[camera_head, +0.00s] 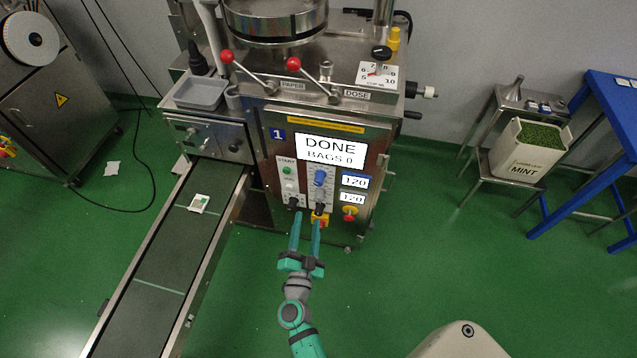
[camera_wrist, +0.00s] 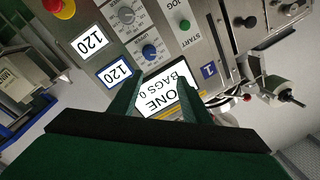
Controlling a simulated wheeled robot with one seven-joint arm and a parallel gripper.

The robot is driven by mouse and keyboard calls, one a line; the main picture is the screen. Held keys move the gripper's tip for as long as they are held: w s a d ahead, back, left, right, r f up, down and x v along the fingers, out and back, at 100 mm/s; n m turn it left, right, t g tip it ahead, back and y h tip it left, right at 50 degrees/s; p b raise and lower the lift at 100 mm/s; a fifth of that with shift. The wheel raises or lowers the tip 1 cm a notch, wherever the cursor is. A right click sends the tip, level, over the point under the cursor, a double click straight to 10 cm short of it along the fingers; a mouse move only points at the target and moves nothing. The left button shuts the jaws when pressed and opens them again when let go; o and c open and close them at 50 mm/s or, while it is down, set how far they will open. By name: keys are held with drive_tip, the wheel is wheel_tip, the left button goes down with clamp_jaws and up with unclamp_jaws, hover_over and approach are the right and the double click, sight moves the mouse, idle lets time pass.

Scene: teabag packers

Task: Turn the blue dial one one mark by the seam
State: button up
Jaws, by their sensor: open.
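The blue dial (camera_head: 320,177) is a small round knob on the machine's front panel, right of the green start button (camera_head: 287,170) and below the "DONE BAGS 0" screen (camera_head: 317,147). In the wrist view the dial (camera_wrist: 149,51) has a ring of tick marks and sits just beyond the left fingertip. My gripper (camera_head: 306,217) is open and empty, in front of the panel and lower than the dial in the head view. Its two fingers (camera_wrist: 162,82) stand apart in the wrist view, with the screen between them. The dial's exact setting is too small to read.
A grey knob (camera_wrist: 125,15) is near the dial. A blue-framed "120" display (camera_head: 355,181) is to its right, with a white "120" display (camera_head: 352,198) and a red-yellow stop button (camera_head: 350,213) below. A conveyor (camera_head: 165,255) carrying a teabag packet (camera_head: 199,204) runs at left.

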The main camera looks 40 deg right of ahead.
sight(318, 184)
drive_tip(key=w+d+m, duration=0.1)
drive_tip(key=w+d, duration=0.2)
drive_tip(key=d, duration=0.1)
drive_tip(key=w+d+m+g, duration=0.1)
drive_tip(key=w+d, duration=0.3)
drive_tip(key=w+d+f+g+h, duration=0.1)
drive_tip(key=w+d, duration=0.3)
drive_tip(key=shift+d+f+m, duration=0.1)
drive_tip(key=shift+d+m, duration=0.25)
drive_tip(key=shift+m, duration=0.05)
drive_tip(key=shift+c, duration=0.4)
drive_tip(key=c, duration=1)
